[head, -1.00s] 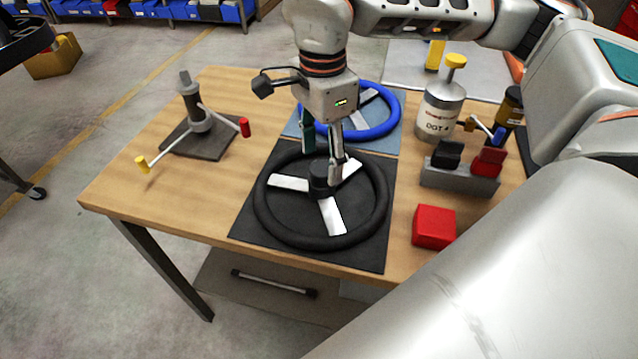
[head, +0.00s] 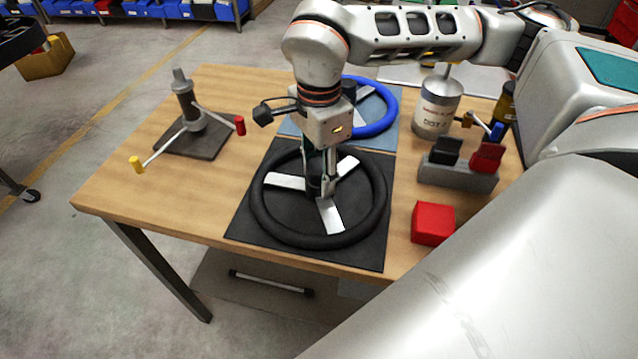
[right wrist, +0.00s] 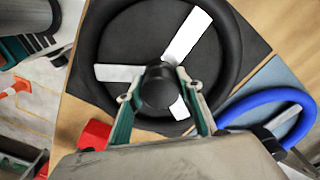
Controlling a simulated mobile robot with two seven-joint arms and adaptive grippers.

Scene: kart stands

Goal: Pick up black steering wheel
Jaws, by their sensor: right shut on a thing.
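The black steering wheel (head: 257,213) lies flat on a black mat (head: 368,254) near the table's front edge. It has a black rim, three white spokes and a raised black hub. My right gripper (head: 321,190) points down over its middle and is shut on the hub. In the right wrist view the fingers (right wrist: 160,108) stand on either side of the black hub (right wrist: 160,87), and the rim and spokes show around it. The fingers partly hide the hub in the head view. My left gripper is not in view.
A blue steering wheel (head: 385,116) lies on a blue mat behind. A grey stand with coloured-tip arms (head: 192,115) is at left. A red block (head: 433,223), a grey holder (head: 458,176) and a metal bottle (head: 436,107) are at right. The left front table is clear.

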